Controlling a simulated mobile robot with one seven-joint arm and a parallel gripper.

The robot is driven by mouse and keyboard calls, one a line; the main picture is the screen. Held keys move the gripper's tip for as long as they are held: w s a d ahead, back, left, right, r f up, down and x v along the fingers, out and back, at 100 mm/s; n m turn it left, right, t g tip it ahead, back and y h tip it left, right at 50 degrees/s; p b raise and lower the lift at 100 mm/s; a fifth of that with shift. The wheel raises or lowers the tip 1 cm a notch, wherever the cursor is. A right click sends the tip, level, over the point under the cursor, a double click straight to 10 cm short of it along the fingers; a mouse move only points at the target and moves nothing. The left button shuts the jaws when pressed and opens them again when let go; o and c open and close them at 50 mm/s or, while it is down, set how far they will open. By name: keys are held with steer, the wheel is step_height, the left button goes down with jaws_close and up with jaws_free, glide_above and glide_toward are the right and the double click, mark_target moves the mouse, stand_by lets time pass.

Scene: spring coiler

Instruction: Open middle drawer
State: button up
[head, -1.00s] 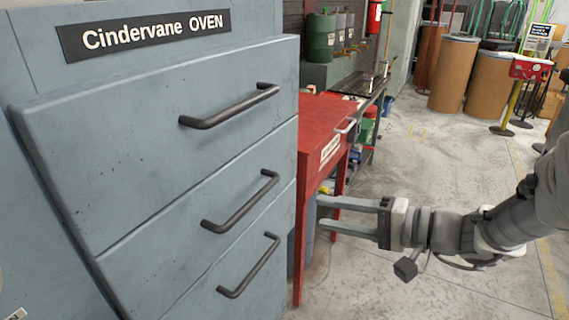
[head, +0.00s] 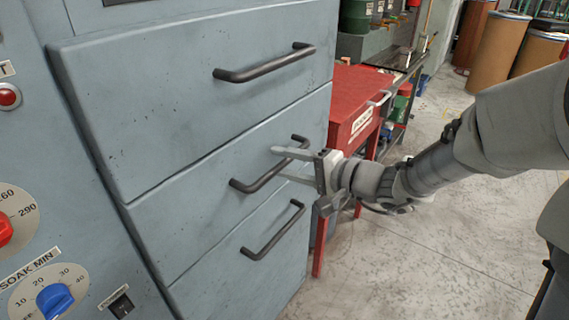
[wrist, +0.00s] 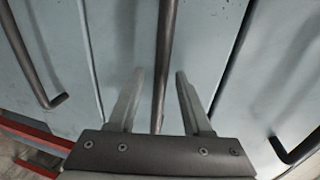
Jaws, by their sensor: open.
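The middle drawer (head: 190,205) is a blue-grey front in the oven cabinet and looks closed. Its dark bar handle (head: 262,178) runs slantwise in the head view; in the wrist view the handle (wrist: 166,55) runs up the picture. My gripper (head: 278,165) is at this handle, with one finger above and one below it in the head view. In the wrist view the handle's lower end lies between the two open fingers, with a gap to each. I cannot tell exactly how deep the fingers reach around the bar.
The top drawer handle (head: 265,64) and bottom drawer handle (head: 274,232) sit above and below. A red table (head: 352,100) stands just right of the cabinet. Knobs, including a blue one (head: 55,300), are on the panel at left.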

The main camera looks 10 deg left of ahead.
steer(key=shift+w+a, duration=0.1)
steer(key=shift+a, duration=0.1)
steer(key=shift+c, duration=0.2)
jaws_close()
stand_by(1.2)
